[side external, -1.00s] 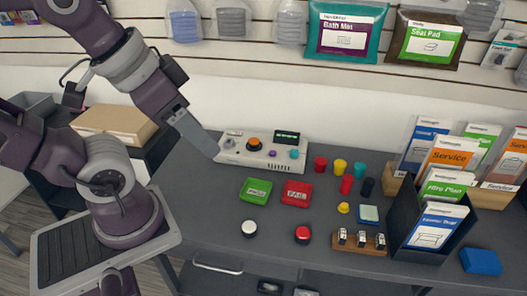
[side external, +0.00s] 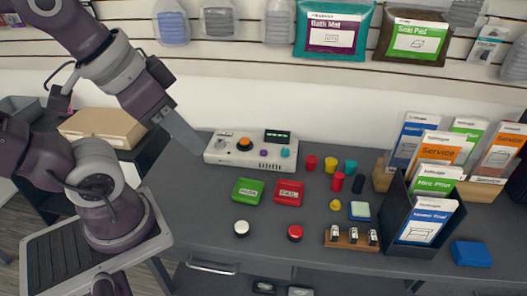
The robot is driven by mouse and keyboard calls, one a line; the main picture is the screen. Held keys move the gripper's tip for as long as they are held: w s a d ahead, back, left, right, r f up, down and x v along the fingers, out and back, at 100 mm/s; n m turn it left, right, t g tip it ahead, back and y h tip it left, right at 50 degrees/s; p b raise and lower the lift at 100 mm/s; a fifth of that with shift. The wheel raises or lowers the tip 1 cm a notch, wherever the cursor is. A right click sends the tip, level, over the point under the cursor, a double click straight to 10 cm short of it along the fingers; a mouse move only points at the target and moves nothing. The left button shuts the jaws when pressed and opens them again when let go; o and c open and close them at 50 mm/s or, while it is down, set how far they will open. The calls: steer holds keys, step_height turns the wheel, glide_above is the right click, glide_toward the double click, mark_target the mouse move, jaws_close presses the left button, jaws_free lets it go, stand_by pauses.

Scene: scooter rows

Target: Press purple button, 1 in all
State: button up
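The purple button (side external: 263,153) is a small round knob on the top of a cream control box (side external: 226,157) at the back of the dark table. It sits between an orange knob (side external: 244,144) on its left and a teal button (side external: 285,153) on its right. My gripper (side external: 200,150) points down and to the right, with its tip close to the box's left end. It is apart from the purple button in the picture. Only a flat grey finger face shows, so whether it is open or shut is unclear. Nothing held is visible.
A green tray (side external: 246,191), a red tray (side external: 289,192), a white button (side external: 241,228) and a red button (side external: 295,233) lie in front. Several coloured cylinders stand right of the box. A black brochure holder (side external: 400,222) is farther right.

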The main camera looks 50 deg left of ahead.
jaws_close()
stand_by(1.4)
